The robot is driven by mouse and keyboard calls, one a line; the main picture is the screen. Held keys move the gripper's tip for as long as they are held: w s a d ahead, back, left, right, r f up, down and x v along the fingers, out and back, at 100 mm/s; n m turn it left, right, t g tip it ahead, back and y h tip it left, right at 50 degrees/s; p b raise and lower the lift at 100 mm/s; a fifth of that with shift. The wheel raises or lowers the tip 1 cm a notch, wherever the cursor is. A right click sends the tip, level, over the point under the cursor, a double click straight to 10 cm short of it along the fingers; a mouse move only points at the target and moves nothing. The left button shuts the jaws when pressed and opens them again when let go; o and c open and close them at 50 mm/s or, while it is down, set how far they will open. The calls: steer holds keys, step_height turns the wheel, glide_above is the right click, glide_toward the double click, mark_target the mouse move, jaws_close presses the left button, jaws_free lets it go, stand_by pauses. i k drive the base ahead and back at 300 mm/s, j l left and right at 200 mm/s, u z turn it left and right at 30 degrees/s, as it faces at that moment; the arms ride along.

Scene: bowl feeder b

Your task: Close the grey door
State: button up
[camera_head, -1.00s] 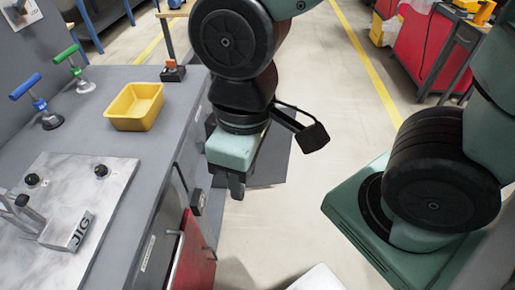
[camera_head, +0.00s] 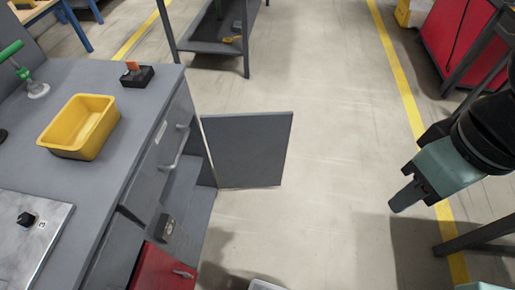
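The grey door (camera_head: 247,150) is a flat panel standing open at the far end of the workbench cabinet. It juts out to the right over the floor, and the grey cabinet interior (camera_head: 195,215) shows beside it. My gripper (camera_head: 405,192) is at the right of the view, well apart from the door, with clear floor between them. Its dark fingers point down and left. They look close together, but I cannot tell if they are open or shut. Nothing is seen held in them.
The grey workbench (camera_head: 95,185) carries a yellow bin (camera_head: 80,127) and a small black box with an orange switch (camera_head: 136,75). A red door or drawer front (camera_head: 160,270) shows below. A dark shelf rack (camera_head: 215,45) stands behind. Floor right of the door is clear.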

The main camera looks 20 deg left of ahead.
mark_target(246, 150)
steer(key=i+z, duration=0.2)
steer(key=i, duration=0.7)
steer(key=i+z, duration=0.2)
steer(key=i, duration=0.7)
steer(key=i+u, duration=0.2)
steer(key=i, duration=0.3)
steer(key=i+u, duration=0.15)
steer(key=i, duration=0.35)
steer(key=i+l+u, duration=0.2)
steer(key=i, duration=0.3)
steer(key=i+u, duration=0.15)
steer(key=i, duration=0.35)
steer(key=i+u, duration=0.4)
steer(key=i+l+u, duration=0.1)
steer(key=i+u, duration=0.2)
steer(key=u, duration=0.15)
steer(key=i+l+u, duration=0.25)
steer(key=u, duration=0.15)
steer(key=i+u, duration=0.1)
steer(key=u, duration=3.15)
